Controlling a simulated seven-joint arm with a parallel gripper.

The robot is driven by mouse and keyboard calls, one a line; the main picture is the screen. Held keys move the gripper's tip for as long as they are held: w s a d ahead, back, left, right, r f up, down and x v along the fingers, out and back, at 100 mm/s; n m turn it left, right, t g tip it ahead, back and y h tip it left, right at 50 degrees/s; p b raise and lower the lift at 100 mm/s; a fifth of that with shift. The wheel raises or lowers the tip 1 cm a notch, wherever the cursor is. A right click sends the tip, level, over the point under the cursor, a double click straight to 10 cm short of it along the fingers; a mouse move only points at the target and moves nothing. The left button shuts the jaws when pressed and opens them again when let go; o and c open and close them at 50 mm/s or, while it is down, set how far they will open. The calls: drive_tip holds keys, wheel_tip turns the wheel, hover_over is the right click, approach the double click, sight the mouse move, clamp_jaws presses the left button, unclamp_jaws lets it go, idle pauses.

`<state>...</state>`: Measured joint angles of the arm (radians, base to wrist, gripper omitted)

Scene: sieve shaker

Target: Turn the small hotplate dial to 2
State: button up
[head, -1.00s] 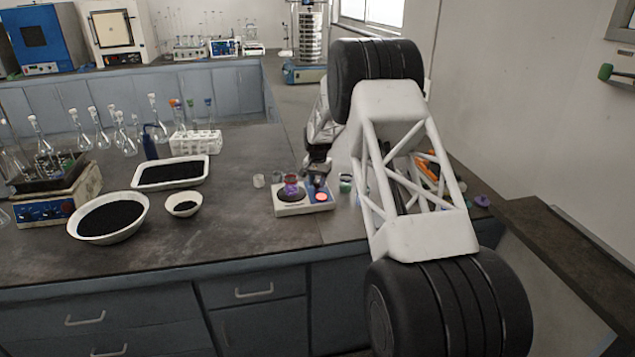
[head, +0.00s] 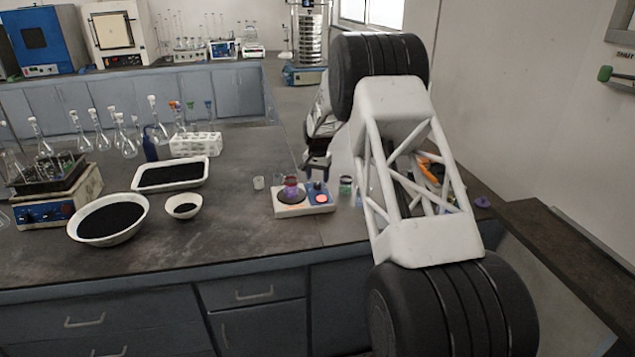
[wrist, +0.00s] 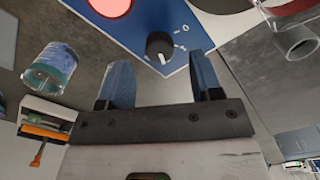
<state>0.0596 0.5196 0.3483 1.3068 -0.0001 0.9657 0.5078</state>
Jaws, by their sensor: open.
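The small hotplate (head: 290,211) is a white unit near the front of the bench, with a blue panel carrying a round red-lit disc (head: 321,198). In the wrist view its dial (wrist: 158,45) is a dark round knob with a white pointer mark, on the blue panel (wrist: 150,14). A 0 and a tick show to its right; the other marks are hidden or too small to read. My gripper (wrist: 161,80) is open and empty. Its two blue fingers point toward the panel, on either side of the dial's line, with the dial a little beyond their tips.
A beaker of purple-red liquid (head: 291,188) stands on the hotplate. A beaker with teal contents (wrist: 52,68) stands close by. An orange-handled tool (wrist: 45,132) lies farther off. Bowls of black grains (head: 140,225) and a larger hotplate (head: 75,207) are at the left.

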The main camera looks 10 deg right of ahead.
sight(317, 184)
drive_tip(key=shift+r, duration=2.35)
drive_tip(key=shift+r, duration=0.1)
drive_tip(key=shift+s+r, duration=0.25)
drive_tip(key=s+a+r+n, duration=0.1)
drive_tip(key=s+r, duration=0.6)
drive_tip(key=s, duration=0.4)
drive_tip(key=s+a+r+n+t, duration=0.1)
drive_tip(key=s+r, duration=0.6)
drive_tip(key=s, duration=0.3)
drive_tip(key=s+a+r+n, duration=0.1)
drive_tip(key=s+a+r, duration=0.1)
drive_tip(key=s+r, duration=0.7)
drive_tip(key=s+f+n, duration=0.1)
drive_tip(key=s+f, duration=0.1)
drive_tip(key=s, duration=1.8)
drive_tip(key=s+a+f+n+t, duration=0.1)
drive_tip(key=s+f+n, duration=0.1)
drive_tip(key=s, duration=1.7)
drive_tip(key=shift+s+a+f+t, duration=0.3)
drive_tip(key=shift+s+f, duration=0.05)
drive_tip(key=shift+f, duration=0.25)
